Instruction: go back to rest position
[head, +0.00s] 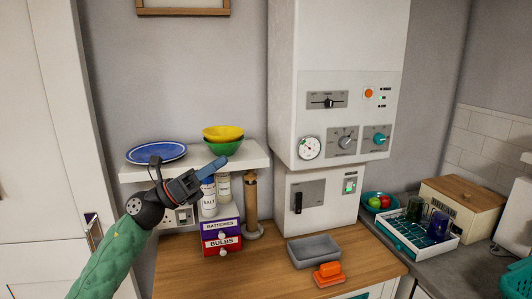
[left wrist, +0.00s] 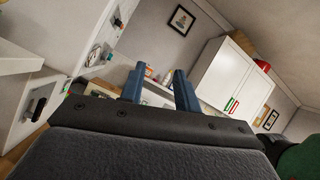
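My left gripper (head: 218,166) is raised in front of the white wall shelf, with its green-sleeved arm coming up from the lower left. My right gripper is in neither view. The task names no object to handle.
The white shelf (head: 258,157) holds a blue plate (head: 156,152) and stacked bowls (head: 223,138). Labelled drawer boxes (head: 221,240) and a wooden grinder (head: 251,205) stand below. A grey tray (head: 314,250) and orange block (head: 328,273) lie on the counter. The counter's front left is clear.

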